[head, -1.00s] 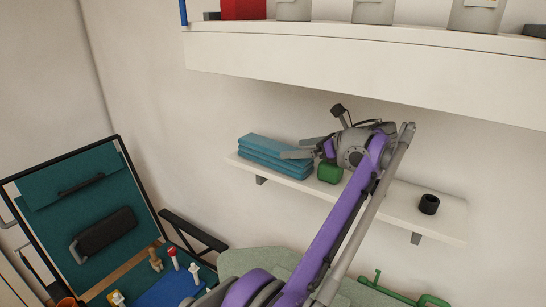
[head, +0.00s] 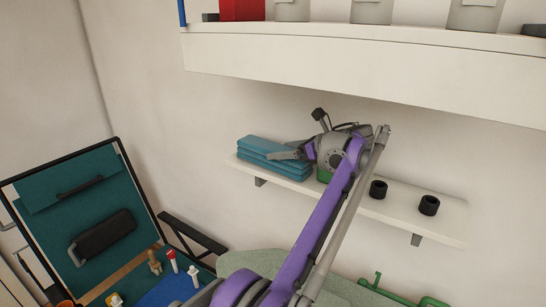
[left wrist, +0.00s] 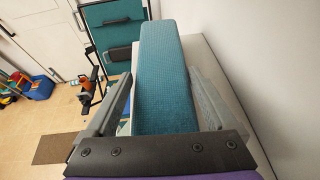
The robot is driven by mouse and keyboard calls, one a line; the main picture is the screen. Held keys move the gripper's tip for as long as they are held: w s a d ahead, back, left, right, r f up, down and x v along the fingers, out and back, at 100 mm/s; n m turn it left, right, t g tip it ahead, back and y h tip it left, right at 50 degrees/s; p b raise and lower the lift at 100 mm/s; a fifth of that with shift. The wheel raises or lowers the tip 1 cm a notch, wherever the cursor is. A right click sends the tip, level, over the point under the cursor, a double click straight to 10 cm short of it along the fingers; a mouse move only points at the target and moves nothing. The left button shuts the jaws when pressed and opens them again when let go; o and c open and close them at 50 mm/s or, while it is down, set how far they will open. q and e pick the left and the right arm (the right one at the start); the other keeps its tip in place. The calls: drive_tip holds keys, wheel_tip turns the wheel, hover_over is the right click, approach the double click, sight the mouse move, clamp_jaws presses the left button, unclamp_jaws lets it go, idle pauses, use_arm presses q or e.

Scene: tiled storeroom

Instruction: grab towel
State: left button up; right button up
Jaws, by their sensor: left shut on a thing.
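A folded teal towel (head: 262,149) lies in layers at the left end of the small white wall shelf (head: 400,213). In the left wrist view the towel (left wrist: 163,60) stretches away between the two grey fingers. My left gripper (head: 283,155) is at the towel's right end, shut on it, with one finger along each side in the left wrist view (left wrist: 160,80). The towel still appears to rest on the shelf. The gripper hides the towel's near end. My right gripper is not in view.
A green object (head: 323,176) is mostly hidden behind my left gripper. Two black cylinders (head: 378,189) (head: 429,205) stand farther right on the shelf. A thick upper shelf (head: 350,55) overhangs with a red box (head: 242,9) and grey containers. An open teal case (head: 75,205) stands lower left.

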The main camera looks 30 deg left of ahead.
use_arm(q)
drive_tip(key=shift+c, duration=0.9)
